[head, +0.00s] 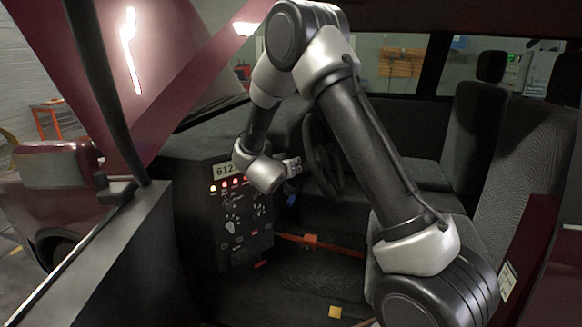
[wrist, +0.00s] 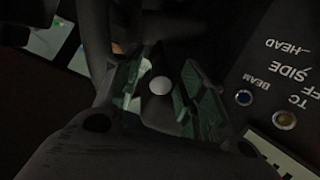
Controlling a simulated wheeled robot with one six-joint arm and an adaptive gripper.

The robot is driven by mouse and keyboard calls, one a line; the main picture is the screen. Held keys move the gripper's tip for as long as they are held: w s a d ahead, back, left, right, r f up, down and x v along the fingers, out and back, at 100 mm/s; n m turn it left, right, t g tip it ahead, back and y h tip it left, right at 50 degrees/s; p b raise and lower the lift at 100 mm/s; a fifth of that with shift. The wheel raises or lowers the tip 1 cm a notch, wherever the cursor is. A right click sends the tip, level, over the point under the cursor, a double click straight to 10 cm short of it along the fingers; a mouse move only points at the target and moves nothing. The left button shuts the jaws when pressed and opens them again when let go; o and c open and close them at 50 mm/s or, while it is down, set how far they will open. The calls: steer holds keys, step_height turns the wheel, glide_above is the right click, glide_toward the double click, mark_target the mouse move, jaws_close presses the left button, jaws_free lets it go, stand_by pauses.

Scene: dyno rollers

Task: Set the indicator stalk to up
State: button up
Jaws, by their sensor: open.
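My gripper (head: 292,168) is inside the vehicle cab, between the dash panel and the steering wheel (head: 335,165). In the wrist view my gripper (wrist: 158,92) is open, with one finger on each side. A pale round knob (wrist: 160,86) shows between the fingers, apart from both. It looks like the end of the indicator stalk, but the shaft is too dark to make out. I cannot tell the stalk's position. In the head view the stalk cannot be made out near my gripper.
The dash panel (head: 232,222) with lit lamps and switches stands left of my gripper. A label panel (wrist: 285,75) lies close on the right in the wrist view. Dark seats (head: 525,140) are at the right. The open door (head: 120,255) is at the left.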

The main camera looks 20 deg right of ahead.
steer(key=v, duration=1)
